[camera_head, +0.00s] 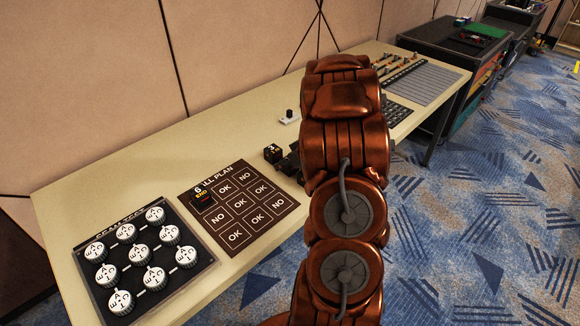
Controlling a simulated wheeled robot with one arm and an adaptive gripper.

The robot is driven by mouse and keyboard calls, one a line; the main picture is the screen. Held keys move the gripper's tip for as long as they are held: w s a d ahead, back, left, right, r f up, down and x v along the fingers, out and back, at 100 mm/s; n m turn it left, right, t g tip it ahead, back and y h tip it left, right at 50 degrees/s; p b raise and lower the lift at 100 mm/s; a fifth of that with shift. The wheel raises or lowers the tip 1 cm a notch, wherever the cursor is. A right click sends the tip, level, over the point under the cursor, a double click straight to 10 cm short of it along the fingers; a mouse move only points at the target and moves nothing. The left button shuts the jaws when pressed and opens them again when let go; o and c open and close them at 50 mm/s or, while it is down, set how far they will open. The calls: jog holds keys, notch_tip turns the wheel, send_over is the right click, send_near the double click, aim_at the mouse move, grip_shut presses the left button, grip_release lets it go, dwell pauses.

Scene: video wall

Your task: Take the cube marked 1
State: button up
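My copper-coloured arm fills the middle of the head view and hides part of the table behind it. Dark parts beside the arm, which look like my gripper (291,163), show only in part, so I cannot tell whether it is open or shut. Just left of them a small black cube (272,154) stands on the table, with a pale mark too small to read surely. Another dark cube (203,201) sits on the top left cell of the plan board and appears marked 6. I see no cube clearly marked 1; one may be hidden behind my arm.
The brown board (262,229) with OK and NO cells lies on the long cream table (110,191). A black panel of white knobs (156,279) is at its near left end. A small white switch (289,117) stands behind. Grey panels (424,84) lie farther right.

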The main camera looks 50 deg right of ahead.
jog(key=shift+w+f, duration=0.25)
jog(key=c, duration=1)
jog(key=shift+o, duration=0.2)
jog(key=shift+r, duration=0.1)
